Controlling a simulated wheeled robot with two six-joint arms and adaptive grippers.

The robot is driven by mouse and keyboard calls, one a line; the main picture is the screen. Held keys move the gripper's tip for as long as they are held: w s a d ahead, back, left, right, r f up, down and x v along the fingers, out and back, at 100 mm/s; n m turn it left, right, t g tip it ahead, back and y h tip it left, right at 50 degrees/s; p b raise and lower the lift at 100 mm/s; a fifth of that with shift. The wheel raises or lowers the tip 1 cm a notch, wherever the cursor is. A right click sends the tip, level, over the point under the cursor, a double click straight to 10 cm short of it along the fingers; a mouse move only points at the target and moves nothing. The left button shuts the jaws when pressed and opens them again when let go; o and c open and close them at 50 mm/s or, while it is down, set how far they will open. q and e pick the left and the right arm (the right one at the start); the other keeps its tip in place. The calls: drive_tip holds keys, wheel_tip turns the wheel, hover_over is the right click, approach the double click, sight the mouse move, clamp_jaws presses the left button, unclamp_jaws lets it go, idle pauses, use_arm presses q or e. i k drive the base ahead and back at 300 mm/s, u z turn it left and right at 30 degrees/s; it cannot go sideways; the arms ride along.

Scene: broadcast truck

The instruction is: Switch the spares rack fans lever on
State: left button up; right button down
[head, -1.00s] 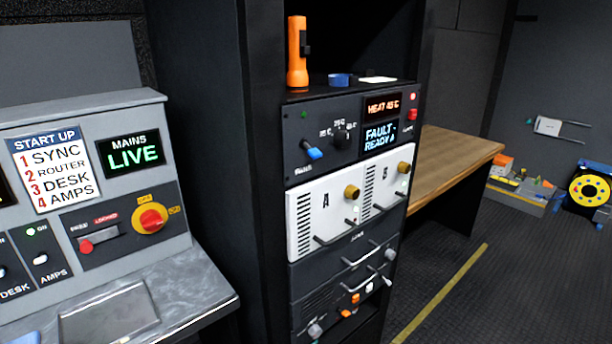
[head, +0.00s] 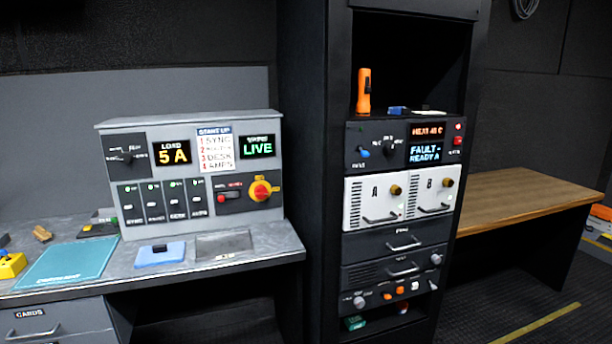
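A tall black rack (head: 310,180) stands right of centre in the head view. Its upper dark panel (head: 377,133) carries a small lever with a blue tip (head: 363,152) at the left. The lever's label is too small to read, so I cannot tell whether it is the fans lever, nor its on or off position. A black knob (head: 388,149) sits beside it. The panel's displays read "HEAT 45 C" (head: 427,131) and "FAULT - READY A" (head: 424,153). Neither of my grippers is in view.
An orange torch (head: 364,92) stands on the rack's shelf. White modules A (head: 360,206) and B (head: 422,188) sit below the panel. A grey console (head: 225,120) stands on the desk (head: 270,243) at left. A wooden table (head: 530,199) is at right, with bare floor in front.

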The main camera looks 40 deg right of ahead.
sight(365, 154)
drive_tip(key=u, duration=0.05)
drive_tip(key=i, duration=1.35)
drive_tip(key=z, duration=1.3)
drive_tip(key=i, duration=0.65)
drive_tip(key=z, duration=0.75)
